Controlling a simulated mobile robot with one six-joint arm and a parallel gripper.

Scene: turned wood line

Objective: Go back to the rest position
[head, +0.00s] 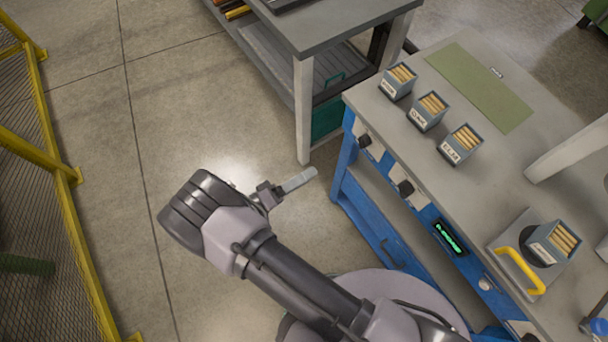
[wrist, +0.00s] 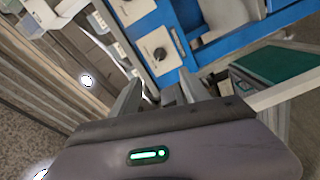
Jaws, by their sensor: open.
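My gripper (head: 299,180) is held out over the open floor in the head view, left of the blue workbench and apart from it. In the head view its fingers overlap, seen from above. In the wrist view my gripper (wrist: 160,92) shows two fingers standing apart with nothing between them. My arm is bent, and its links cover part of the floor and the base below.
The blue workbench (head: 465,190) has a grey top with several bins of wooden dowels (head: 427,112) and a green mat (head: 480,87). One bin (head: 553,243) stands by a yellow handle (head: 520,270). A grey table (head: 320,27) stands behind. A yellow mesh fence (head: 55,155) runs along the left. The floor (head: 150,110) between is clear.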

